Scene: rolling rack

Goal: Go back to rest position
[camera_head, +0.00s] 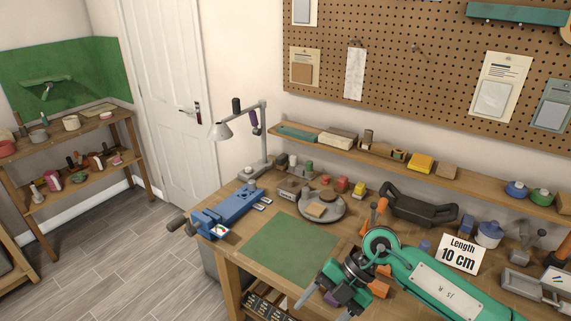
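My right arm is teal and comes in from the right over the workbench (225,245). Its dark gripper (322,311) is at the bottom centre, just right of the green mat (290,248). Its two grey fingers point down and to the left and stand apart, with nothing visible between them. My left gripper is not in view.
A round grey turntable (335,211) sits behind the mat. A "Length 10 cm" sign (458,255) stands behind my arm. The mat is clear.

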